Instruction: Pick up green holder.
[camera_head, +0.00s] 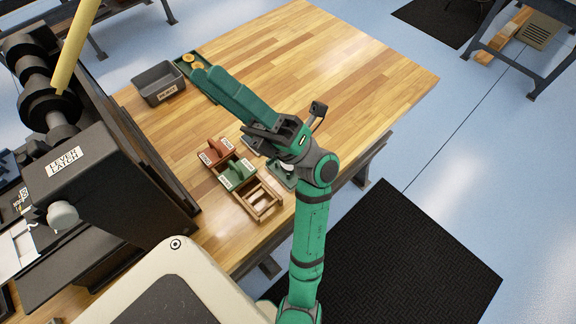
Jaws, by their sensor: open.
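The green holder (238,174) sits on the wooden table, between a reddish-brown holder (214,152) and an empty wooden frame (258,199). It has a raised grip and a white label on its front. My gripper (251,133), with dark jaws, is open above the table, up and slightly right of the green holder. It is apart from the holder, and no object shows between the jaws. My green arm rises from the lower edge; nothing of it covers the green holder.
A black lever-latch press (100,185) stands close on the left. A grey labelled bin (158,83) and a green tray (184,64) with gold discs are farther back. A partly hidden green item (284,178) lies beside my arm. The table's (345,60) far right is clear.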

